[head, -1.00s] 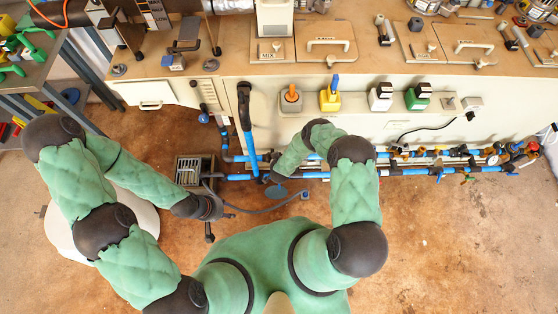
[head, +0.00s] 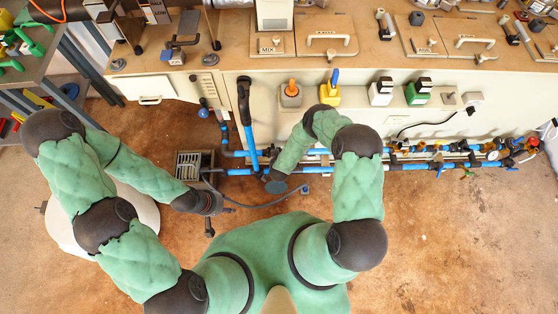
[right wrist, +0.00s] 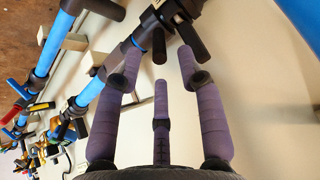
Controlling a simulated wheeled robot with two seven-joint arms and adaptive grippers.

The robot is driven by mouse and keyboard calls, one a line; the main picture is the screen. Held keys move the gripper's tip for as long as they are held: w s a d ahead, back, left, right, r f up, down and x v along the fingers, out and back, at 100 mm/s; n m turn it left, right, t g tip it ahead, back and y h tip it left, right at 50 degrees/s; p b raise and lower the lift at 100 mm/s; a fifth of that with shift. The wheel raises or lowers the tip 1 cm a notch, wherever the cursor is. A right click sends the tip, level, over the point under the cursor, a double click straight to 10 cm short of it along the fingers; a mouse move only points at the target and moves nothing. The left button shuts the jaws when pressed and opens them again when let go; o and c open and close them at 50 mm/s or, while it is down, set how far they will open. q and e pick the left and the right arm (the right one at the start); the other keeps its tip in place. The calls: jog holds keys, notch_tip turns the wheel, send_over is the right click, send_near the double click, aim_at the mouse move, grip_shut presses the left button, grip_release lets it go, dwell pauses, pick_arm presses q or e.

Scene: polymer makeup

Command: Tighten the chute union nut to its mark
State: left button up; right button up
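In the right wrist view a dark ribbed fitting with stubby lugs (right wrist: 158,16) sits on a blue pipe; it looks like the chute union nut. I cannot make out a mark on it. My right gripper (right wrist: 160,48) has its purple fingers spread apart, with the fitting just beyond the fingertips; contact cannot be told. In the head view the right hand is mostly hidden by its own arm, near the low blue pipes. My left gripper (head: 212,204) is low over the floor at left, near the drain box; its fingers are too small to read.
A slanted blue pipe with a dark top (head: 245,100) stands against the bench front. Blue pipes with valves (head: 430,165) run along the bench to the right. A grated box (head: 190,164) and a dark hose lie on the floor. Floor at right is clear.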

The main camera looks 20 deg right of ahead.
jog(key=v, duration=0.7)
dwell(0.6)
